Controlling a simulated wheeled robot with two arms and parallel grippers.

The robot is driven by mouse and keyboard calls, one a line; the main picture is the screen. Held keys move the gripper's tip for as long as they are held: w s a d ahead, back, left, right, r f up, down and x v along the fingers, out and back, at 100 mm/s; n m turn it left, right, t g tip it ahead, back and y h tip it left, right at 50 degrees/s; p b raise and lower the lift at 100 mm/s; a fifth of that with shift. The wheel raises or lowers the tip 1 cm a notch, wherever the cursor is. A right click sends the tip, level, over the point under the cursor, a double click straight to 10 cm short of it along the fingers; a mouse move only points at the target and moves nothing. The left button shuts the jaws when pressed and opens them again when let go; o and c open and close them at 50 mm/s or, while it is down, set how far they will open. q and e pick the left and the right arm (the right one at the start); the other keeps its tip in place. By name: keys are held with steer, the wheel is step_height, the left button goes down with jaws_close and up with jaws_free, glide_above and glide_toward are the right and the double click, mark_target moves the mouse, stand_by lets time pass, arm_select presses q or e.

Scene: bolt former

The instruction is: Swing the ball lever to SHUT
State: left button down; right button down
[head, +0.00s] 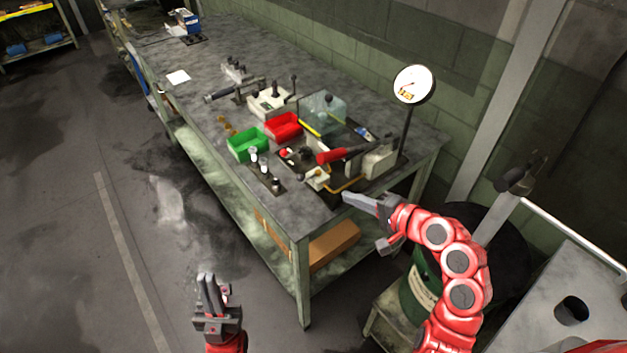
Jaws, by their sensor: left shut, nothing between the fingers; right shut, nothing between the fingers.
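On the near end of the workbench (200,100) stands a small machine with a thick red handle (331,156) and a small red ball (284,153) at its left. The ball may be the knob of the ball lever; its arm and any SHUT mark are too small to read. My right gripper (347,196) is shut and empty, at the bench's near right corner, in front of the machine and apart from the ball. My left gripper (207,283) is shut and empty, low at the front left, over the floor and away from the bench.
A clear guard (323,113) is at the back, and a round dial (413,84) stands on a post at the right. Upright pegs (264,170) stand near the front edge. The floor at the left is clear.

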steer(key=shift+a, duration=0.1)
steer(key=p, duration=0.3)
glide_toward(303, 179)
steer(key=x, duration=0.5)
steer(key=shift+w+a, duration=0.1)
steer(key=shift+a, duration=0.1)
steer(key=shift+w+a+f, duration=0.3)
steer(key=shift+w+a, duration=0.15)
steer(key=shift+w, duration=0.1)
